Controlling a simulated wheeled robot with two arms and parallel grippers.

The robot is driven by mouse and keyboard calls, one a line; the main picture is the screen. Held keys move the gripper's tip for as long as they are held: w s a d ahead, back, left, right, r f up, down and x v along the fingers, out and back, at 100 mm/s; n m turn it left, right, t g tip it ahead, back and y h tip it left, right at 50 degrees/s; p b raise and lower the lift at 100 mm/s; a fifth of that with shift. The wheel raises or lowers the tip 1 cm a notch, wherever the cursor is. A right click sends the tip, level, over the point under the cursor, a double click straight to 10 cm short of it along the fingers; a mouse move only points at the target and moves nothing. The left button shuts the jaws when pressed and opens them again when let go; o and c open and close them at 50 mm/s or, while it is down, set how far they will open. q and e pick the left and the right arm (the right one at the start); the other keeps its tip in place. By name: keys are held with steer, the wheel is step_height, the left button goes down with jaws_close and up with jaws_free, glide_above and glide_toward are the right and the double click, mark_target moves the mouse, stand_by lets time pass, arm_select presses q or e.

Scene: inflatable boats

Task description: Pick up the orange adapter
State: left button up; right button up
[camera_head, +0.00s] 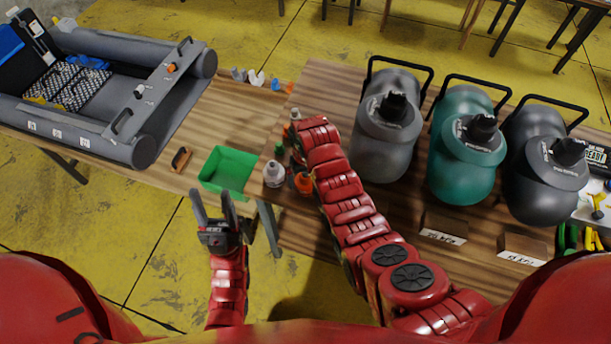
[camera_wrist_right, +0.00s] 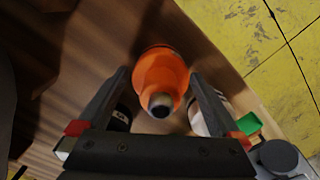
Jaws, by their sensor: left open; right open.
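The orange adapter (camera_head: 303,184) stands near the front left of the right-hand wooden table, partly hidden by my right arm in the head view. In the right wrist view the orange adapter (camera_wrist_right: 161,72) lies between the two fingers of my right gripper (camera_wrist_right: 160,76). That gripper is open, with a finger on either side of the adapter; I cannot tell whether they touch it. In the head view my right gripper is hidden behind its arm. My left gripper (camera_head: 212,194) is open and empty in front of the green tray (camera_head: 229,169).
A white-capped adapter (camera_head: 273,174) stands close left of the orange one, with a green one (camera_head: 279,151) behind. Grey (camera_head: 385,140), teal (camera_head: 465,155) and black pumps (camera_head: 545,175) stand to the right. A grey inflatable boat (camera_head: 150,90) lies at left.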

steer(key=shift+f, duration=0.8)
steer(key=c, duration=1.2)
steer(key=shift+r, duration=0.1)
